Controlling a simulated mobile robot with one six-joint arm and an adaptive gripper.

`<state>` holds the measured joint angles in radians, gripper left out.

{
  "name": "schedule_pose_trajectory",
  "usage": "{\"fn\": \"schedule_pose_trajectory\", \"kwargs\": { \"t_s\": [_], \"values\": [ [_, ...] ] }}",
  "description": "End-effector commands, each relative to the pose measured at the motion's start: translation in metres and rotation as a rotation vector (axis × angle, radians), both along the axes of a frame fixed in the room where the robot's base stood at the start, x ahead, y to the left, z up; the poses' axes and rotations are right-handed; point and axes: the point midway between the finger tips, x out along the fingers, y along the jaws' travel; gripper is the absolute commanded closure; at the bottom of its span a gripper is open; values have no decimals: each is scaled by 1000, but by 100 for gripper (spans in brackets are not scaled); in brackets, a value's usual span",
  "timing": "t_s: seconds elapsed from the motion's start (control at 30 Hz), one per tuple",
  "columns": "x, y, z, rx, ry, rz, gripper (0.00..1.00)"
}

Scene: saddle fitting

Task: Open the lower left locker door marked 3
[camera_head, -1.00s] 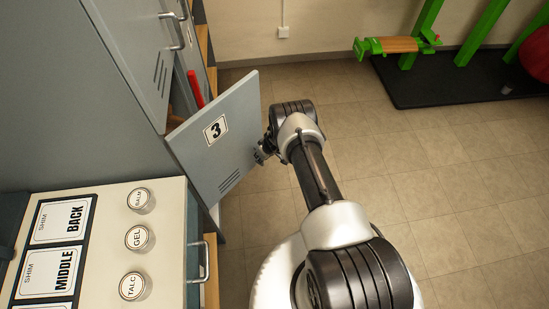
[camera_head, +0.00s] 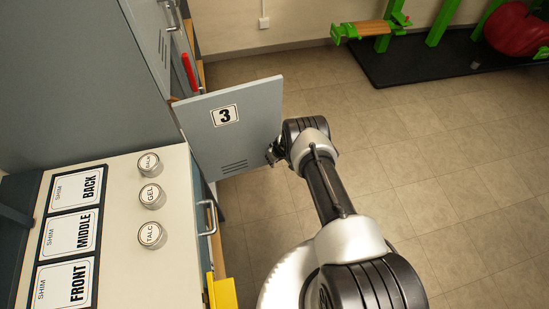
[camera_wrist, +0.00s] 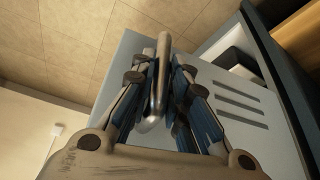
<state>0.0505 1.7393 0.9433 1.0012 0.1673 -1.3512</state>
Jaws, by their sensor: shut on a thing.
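The locker door marked 3 (camera_head: 233,121) is a grey panel standing well open, swung out from the locker body. My gripper (camera_head: 272,153) is at the door's free right edge in the head view. In the wrist view my gripper (camera_wrist: 158,92) is shut on the door's metal bar handle (camera_wrist: 161,75), with a blue-padded finger on each side. The door (camera_wrist: 215,78) lies behind the handle, with its vent slots to the right. The hinge side of the door is at the left in the head view.
The locker body (camera_head: 75,70) stands at the left. A red object (camera_head: 188,72) shows behind the door. A counter (camera_head: 165,275) with shim cards and labelled tins lies at lower left, with a yellow piece (camera_head: 223,292) at its edge. The floor at right (camera_head: 440,190) is clear.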

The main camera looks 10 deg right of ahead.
Motion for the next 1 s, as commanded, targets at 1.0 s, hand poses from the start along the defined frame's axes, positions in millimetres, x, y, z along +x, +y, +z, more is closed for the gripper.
{"fn": "schedule_pose_trajectory", "kwargs": {
  "t_s": [1.0],
  "values": [
    [0, 1, 0, 0, 0, 2, 65]
  ]
}}
